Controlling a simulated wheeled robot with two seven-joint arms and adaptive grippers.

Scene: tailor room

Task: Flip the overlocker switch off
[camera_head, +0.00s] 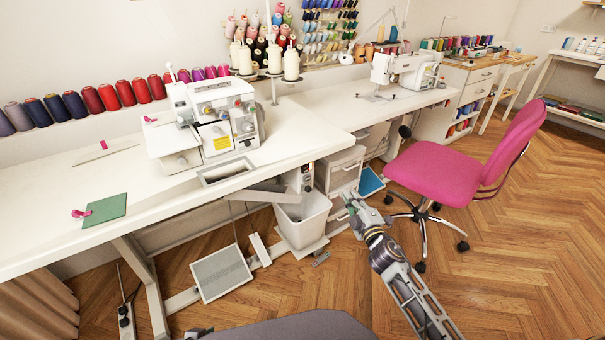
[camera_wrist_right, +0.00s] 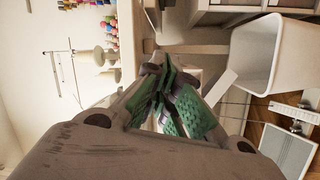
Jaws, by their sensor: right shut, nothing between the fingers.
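The white overlocker (camera_head: 215,120) stands on the white table (camera_head: 110,165), with thread cones on its stand behind it. A small light box with a dark spot (camera_head: 306,177) shows under the table's right end; I cannot tell whether it is the switch. No switch shows clearly on the overlocker itself. My right gripper (camera_head: 350,200) is shut and empty, out in front of the table and below its top, right of the white bin. Its closed green-padded fingers (camera_wrist_right: 168,90) fill the middle of the right wrist view. My left gripper is not clearly seen.
A white bin (camera_head: 303,218) stands under the table edge, and shows in the wrist view (camera_wrist_right: 270,55). A pink chair (camera_head: 445,165) stands to the right. A green cloth (camera_head: 105,211) lies on the table.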

